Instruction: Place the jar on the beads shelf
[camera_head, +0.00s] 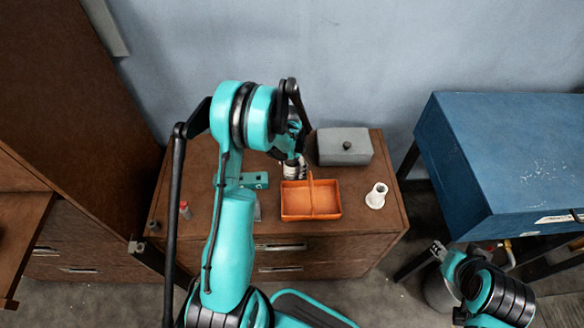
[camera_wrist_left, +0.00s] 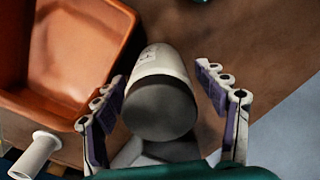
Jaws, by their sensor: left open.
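The jar (camera_wrist_left: 157,62) looks pale with a dark grey end facing the camera in the left wrist view. It lies between the two spread fingers of my left gripper (camera_wrist_left: 163,85), with gaps on both sides. In the head view my left gripper (camera_head: 294,160) is over the wooden cabinet top, behind the orange basket, and partly hidden by my arm. The jar shows there only in part. My right gripper (camera_head: 438,251) is low at the right, beside the cabinet; its fingers are too small to judge. No shelf marked for beads can be made out.
The orange basket (camera_head: 295,211) with a handle stands close to the left gripper. A grey lidded box (camera_head: 343,151), a white flared piece (camera_head: 376,195) and a small red-topped bottle (camera_head: 185,210) share the cabinet top (camera_head: 352,236). A tall brown unit (camera_head: 85,110) stands left, a blue bench (camera_head: 500,150) right.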

